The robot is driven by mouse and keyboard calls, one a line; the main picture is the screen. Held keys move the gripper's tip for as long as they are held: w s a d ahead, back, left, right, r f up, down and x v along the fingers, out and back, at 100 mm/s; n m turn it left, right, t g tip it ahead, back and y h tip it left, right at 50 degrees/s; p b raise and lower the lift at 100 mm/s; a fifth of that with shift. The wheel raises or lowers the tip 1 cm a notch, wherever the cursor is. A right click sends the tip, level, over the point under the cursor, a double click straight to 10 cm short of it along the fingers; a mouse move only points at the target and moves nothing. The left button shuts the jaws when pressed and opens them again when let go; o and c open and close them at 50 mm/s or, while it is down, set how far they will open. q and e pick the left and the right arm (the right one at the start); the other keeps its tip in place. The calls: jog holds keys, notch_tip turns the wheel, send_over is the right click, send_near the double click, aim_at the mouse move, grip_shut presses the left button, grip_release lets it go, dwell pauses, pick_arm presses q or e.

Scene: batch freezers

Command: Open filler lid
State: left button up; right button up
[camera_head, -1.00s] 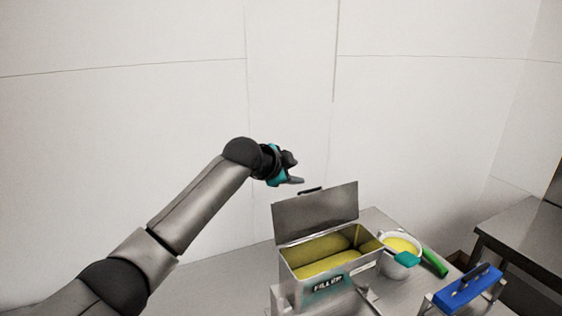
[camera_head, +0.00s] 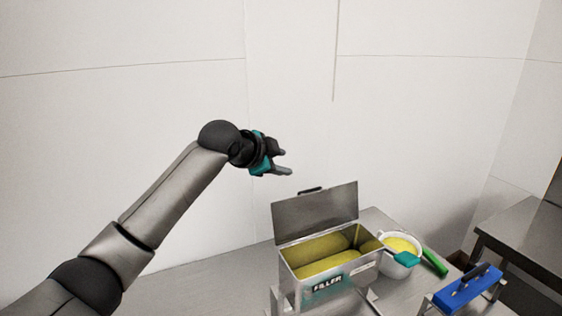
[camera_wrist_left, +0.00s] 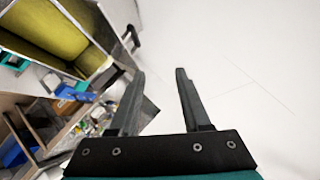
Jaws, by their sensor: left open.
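The filler (camera_head: 327,284) is a metal box on the table, with yellow contents inside. Its lid (camera_head: 315,212) stands raised at the back, tilted up, with a dark handle (camera_head: 310,190) on its top edge. My left gripper (camera_head: 288,162) is open and empty, above and to the left of the lid handle, apart from it. In the left wrist view the open fingers (camera_wrist_left: 158,85) have nothing between them; the filler's yellow inside (camera_wrist_left: 50,35) shows at upper left. My right gripper is in neither view.
A white pot (camera_head: 400,262) with yellow contents and a teal handle stands right of the filler. A green-handled tool (camera_head: 434,262) lies beside it. A blue object with a dark handle (camera_head: 467,289) is at lower right. Another metal table (camera_head: 525,232) stands at right. A white wall is behind.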

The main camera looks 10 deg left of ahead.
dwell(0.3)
pick_arm(q)
jog(key=b+v, duration=0.3)
jog(key=v, duration=1.2)
jog(key=shift+s, duration=0.15)
